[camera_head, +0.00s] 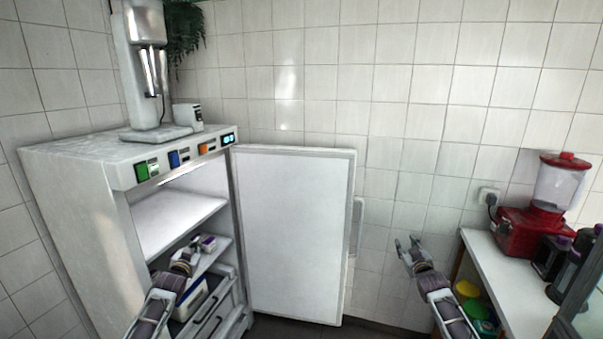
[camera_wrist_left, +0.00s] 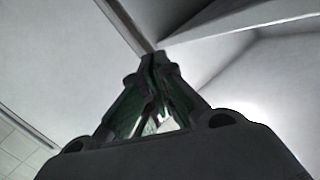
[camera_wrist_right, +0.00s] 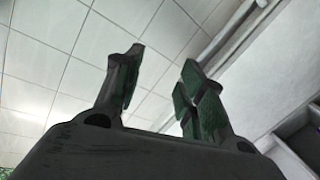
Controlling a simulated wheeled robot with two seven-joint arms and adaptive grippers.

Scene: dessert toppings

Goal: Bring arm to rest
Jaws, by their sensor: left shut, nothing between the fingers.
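My left gripper (camera_head: 192,245) is inside the open fridge (camera_head: 75,215), in front of its lower shelves. Its fingers are shut with nothing between them; in the left wrist view the fingertips (camera_wrist_left: 156,60) meet against white fridge surfaces. My right gripper (camera_head: 409,243) is raised in free air between the fridge door and the counter. It is open and empty; its fingers (camera_wrist_right: 162,70) stand apart in the right wrist view.
The white fridge door (camera_head: 295,235) stands wide open beside my left arm. A counter (camera_head: 505,270) with a red blender (camera_head: 535,228) is at the right. A mixer (camera_head: 148,60) stands on the fridge.

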